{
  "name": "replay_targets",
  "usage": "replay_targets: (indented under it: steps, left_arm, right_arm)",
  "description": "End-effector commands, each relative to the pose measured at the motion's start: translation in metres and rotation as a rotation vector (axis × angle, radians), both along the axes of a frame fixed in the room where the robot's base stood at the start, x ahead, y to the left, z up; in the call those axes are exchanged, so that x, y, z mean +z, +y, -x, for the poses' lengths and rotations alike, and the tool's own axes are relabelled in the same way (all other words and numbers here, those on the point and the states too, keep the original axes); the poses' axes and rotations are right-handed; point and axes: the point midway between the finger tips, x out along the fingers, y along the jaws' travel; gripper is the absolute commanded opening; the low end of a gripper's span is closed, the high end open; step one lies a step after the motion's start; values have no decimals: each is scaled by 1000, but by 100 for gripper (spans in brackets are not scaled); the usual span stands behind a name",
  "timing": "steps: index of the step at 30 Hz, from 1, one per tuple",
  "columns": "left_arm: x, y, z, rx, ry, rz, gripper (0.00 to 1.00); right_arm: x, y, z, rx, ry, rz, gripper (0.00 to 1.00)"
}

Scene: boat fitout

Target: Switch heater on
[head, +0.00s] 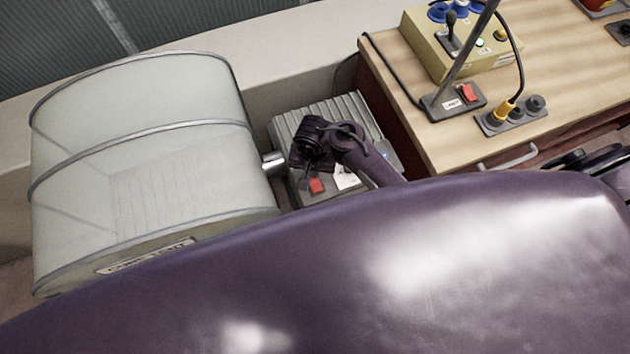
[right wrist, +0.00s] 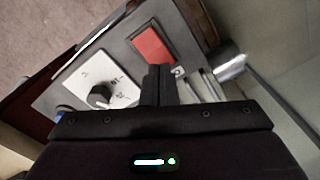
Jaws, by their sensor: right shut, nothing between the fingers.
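The heater (head: 360,112) is a grey box with a ribbed top, standing between the large pale tank and the wooden cabinet. Its front panel carries a red rocker switch (head: 316,186) and a white plate with a black dial (head: 346,178). In the right wrist view the red switch (right wrist: 152,45) is just past my fingertips, and the dial (right wrist: 98,95) is to their left. My right gripper (head: 312,160) is shut and empty, close in front of the panel; whether the fingertips touch the switch I cannot tell. My left gripper is not in view.
The pale tank (head: 140,140) is close on the left, with a metal pipe stub (head: 274,160) towards the heater. The wooden cabinet (head: 400,60) on the right bears a lamp base with another red switch (head: 467,93), a socket strip (head: 512,115) and a yellow control box (head: 430,45).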

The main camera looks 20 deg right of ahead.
Motion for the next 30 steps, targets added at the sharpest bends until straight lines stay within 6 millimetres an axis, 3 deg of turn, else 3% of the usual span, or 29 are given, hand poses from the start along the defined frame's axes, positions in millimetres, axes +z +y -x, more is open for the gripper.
replay_targets:
  steps: [30]
  left_arm:
    - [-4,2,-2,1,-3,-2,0]
  right_arm:
    - [-7,0,0,1,0,0,0]
